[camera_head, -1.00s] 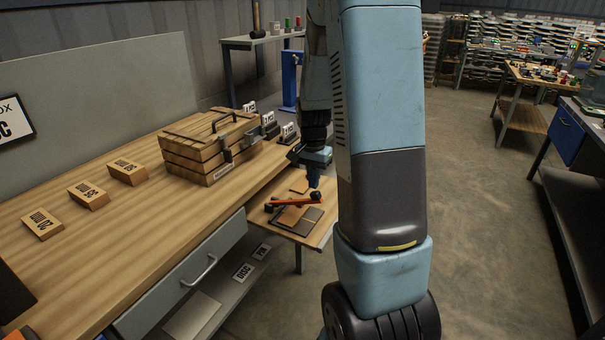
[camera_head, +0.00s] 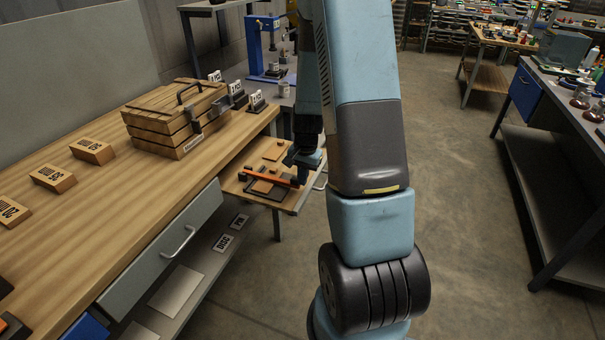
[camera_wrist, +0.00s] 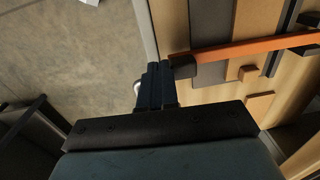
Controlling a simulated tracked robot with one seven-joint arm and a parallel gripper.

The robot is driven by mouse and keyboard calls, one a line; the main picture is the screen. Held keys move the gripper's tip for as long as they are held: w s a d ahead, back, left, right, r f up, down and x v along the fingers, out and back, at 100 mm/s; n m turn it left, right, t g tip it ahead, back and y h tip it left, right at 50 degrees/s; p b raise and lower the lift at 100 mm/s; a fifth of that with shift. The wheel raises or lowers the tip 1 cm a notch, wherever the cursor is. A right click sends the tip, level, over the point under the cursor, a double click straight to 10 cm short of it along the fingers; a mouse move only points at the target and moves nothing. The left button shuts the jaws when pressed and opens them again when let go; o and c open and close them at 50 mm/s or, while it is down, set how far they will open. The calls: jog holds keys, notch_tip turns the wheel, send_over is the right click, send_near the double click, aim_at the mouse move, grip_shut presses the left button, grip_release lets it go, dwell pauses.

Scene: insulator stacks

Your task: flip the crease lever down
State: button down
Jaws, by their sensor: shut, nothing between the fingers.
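The crease lever is an orange bar (camera_head: 262,177) over a small wooden side shelf; it also crosses the top of the wrist view (camera_wrist: 245,47). A dark knob (camera_wrist: 183,68) sits at its near end. My gripper (camera_head: 297,181) is at that end of the bar in the head view. In the wrist view my gripper (camera_wrist: 156,68) has its dark fingers together and empty, just left of the knob. I cannot tell whether they touch it. The bar looks low over a dark plate and a tan sheet (camera_wrist: 254,18). Its exact tilt is unclear.
A wooden crate (camera_head: 165,125) with a handle and several labelled blocks stand on the long workbench (camera_head: 110,205). Small wooden pieces (camera_wrist: 259,106) lie on the side shelf (camera_head: 232,187) near the lever. Open floor (camera_head: 460,220) lies right of my arm.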

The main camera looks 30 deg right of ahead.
jog(key=shift+s+f, duration=0.1)
jog(key=shift+f, duration=0.25)
jog(key=shift+f, duration=0.1)
dwell(0.4)
jog(key=shift+s+d, duration=0.1)
jog(key=shift+d, duration=0.05)
